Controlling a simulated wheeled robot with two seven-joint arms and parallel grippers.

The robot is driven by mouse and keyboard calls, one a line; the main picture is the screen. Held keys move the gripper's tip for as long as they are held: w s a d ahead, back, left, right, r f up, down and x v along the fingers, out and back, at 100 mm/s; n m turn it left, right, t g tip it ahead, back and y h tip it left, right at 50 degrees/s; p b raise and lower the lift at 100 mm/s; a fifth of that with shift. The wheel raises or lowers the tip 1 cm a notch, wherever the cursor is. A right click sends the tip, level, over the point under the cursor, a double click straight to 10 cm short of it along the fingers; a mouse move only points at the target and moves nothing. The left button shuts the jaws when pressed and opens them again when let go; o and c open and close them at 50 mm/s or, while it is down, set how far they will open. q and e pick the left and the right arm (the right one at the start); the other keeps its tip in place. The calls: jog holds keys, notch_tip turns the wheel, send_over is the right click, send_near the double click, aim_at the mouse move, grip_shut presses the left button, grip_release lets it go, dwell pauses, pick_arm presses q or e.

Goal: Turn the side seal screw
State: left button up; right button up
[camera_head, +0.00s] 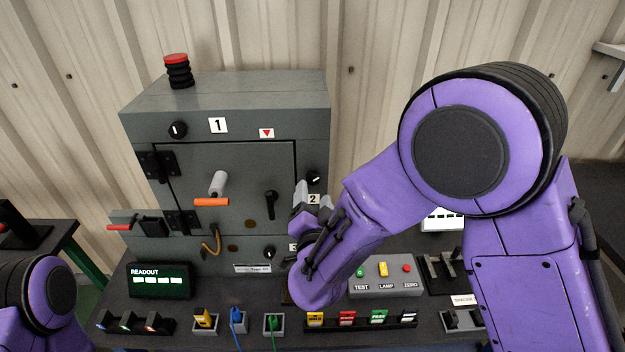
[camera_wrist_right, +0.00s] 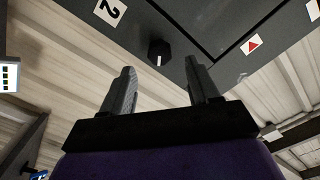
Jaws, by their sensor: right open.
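A grey enclosure (camera_head: 225,90) stands on the bench with its door shut. A round black screw knob (camera_head: 314,178) with a white mark sits at the right edge of its front, by the label 2, and looks like the side seal screw. My right gripper (camera_head: 309,198) is just below that knob, with its fingers apart and nothing between them. In the right wrist view the knob (camera_wrist_right: 159,52) lies beyond the fingertips of the gripper (camera_wrist_right: 161,70), roughly between them and not touching. My left gripper is out of view; only part of the left arm shows at lower left.
Similar knobs sit by label 1 (camera_head: 177,130) and label 3 (camera_head: 269,252). The door has a black handle (camera_head: 270,204) and an orange-and-white lever (camera_head: 213,190). A button box (camera_head: 385,277) and a readout (camera_head: 160,281) stand on the bench. My right arm hides part of the bench.

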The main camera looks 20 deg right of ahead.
aim_at(313, 180)
jog(key=p+x, duration=0.1)
jog(key=x, duration=0.3)
jog(key=shift+w+r, duration=0.1)
jog(key=shift+w, duration=0.05)
jog(key=shift+w+d, duration=0.2)
jog(key=shift+a, duration=0.1)
jog(key=c, duration=1)
jog(key=shift+c, duration=0.2)
jog(key=m+b, duration=0.2)
jog(key=m, duration=0.1)
jog(key=shift+f, duration=0.25)
jog(key=m+b, duration=0.3)
jog(key=shift+m, duration=0.3)
jog(key=shift+r+m+b, duration=0.1)
jog(key=shift+m+b, duration=1.65)
jog(key=shift+m, duration=0.35)
